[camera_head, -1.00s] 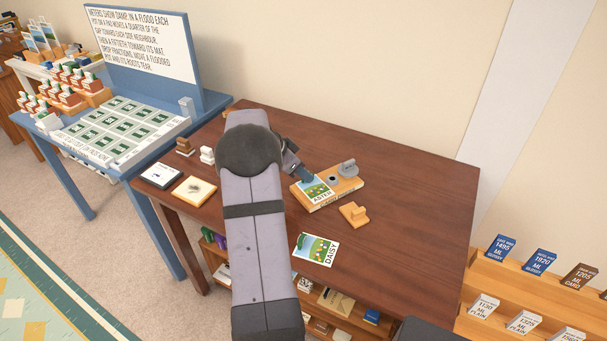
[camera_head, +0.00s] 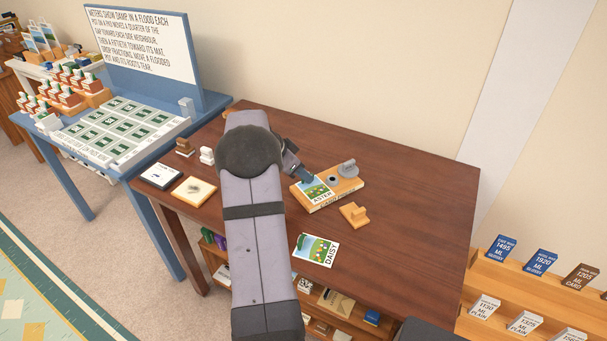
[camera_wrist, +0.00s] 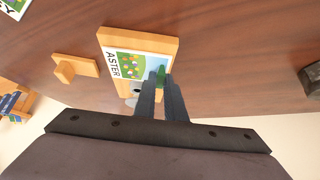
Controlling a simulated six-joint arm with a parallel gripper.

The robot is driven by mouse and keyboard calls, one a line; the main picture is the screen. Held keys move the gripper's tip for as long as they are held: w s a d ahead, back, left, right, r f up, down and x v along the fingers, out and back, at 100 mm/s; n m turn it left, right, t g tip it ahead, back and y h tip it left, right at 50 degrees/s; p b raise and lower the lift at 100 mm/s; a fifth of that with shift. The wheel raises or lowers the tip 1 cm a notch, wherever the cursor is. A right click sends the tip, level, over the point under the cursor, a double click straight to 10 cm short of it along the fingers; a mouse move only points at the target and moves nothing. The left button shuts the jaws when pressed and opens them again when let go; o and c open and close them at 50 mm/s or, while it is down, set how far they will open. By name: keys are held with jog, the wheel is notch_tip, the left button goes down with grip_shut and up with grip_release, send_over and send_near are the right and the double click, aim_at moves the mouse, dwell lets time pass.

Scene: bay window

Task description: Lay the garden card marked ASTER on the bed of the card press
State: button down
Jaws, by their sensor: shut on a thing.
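The garden card marked ASTER (camera_head: 314,188) is over the bed of the wooden card press (camera_head: 346,186), face up, its lettered edge nearest the viewer. In the wrist view the card (camera_wrist: 130,67) lines up roughly with the press's wooden block (camera_wrist: 150,40). My gripper (camera_head: 308,178) is shut on the card's far edge; its fingers (camera_wrist: 160,84) hide that part. Whether the card rests fully on the bed or sits slightly above it is hard to tell. The press has a grey round part (camera_head: 348,169) at its far side.
A card marked DAISY (camera_head: 315,250) lies near the table's front edge. A small wooden block with a grip (camera_head: 355,214) is beside the press. A dark pad (camera_head: 161,175), a wooden-framed pad (camera_head: 194,191) and stamps (camera_head: 207,155) stand at the left. The table's right side is clear.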

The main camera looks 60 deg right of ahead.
jog(key=shift+f, duration=0.1)
dwell(0.3)
jog(key=c, duration=1.7)
grip_release()
jog(key=shift+c, duration=0.2)
jog(key=shift+p+v, duration=0.45)
jog(key=shift+v, duration=3.05)
